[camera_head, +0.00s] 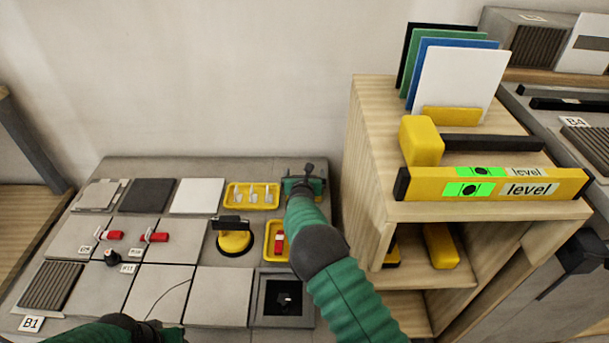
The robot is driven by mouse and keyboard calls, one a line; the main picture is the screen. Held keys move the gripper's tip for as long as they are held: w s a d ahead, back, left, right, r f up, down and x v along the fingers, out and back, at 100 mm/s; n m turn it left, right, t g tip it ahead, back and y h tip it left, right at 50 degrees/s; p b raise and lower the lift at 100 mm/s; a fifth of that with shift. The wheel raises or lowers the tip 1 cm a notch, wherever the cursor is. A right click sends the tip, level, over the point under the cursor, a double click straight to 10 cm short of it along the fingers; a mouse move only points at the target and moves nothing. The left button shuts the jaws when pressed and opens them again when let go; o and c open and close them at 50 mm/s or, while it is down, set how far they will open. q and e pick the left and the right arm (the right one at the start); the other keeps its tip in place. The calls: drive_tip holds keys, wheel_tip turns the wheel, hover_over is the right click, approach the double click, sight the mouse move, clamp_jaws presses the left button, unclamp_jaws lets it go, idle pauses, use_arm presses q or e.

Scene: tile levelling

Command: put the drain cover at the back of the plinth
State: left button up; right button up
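The plinth (140,168) is a low grey slab labelled B1, with tiles and small parts on it. A square frame with a dark centre (283,298) sits at its front right; I cannot tell whether this is the drain cover or a drain opening. A grey ribbed plate (51,286) lies at its front left, and could also be the drain cover. My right gripper (303,181) is over the back right corner of the plinth; its fingers are too small and dark to read, and any held item is unclear. Part of my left arm shows at the bottom left; its gripper is out of view.
Yellow trays (251,196) and a yellow-and-black suction tool (234,239) stand on the plinth. Red clips (154,235) and a black knob (112,257) lie on the tiles. A wooden shelf (367,150) with a yellow level (490,184) rises close on the right.

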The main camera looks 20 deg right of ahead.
drive_tip(key=shift+s+r, duration=0.2)
drive_tip(key=p+v, duration=0.5)
drive_tip(key=v, duration=0.5)
drive_tip(key=shift+s+a+r, duration=0.15)
drive_tip(key=shift+s+r, duration=0.1)
drive_tip(key=shift+s+a, duration=0.15)
drive_tip(key=shift+s, duration=0.3)
drive_tip(key=shift+r, duration=0.1)
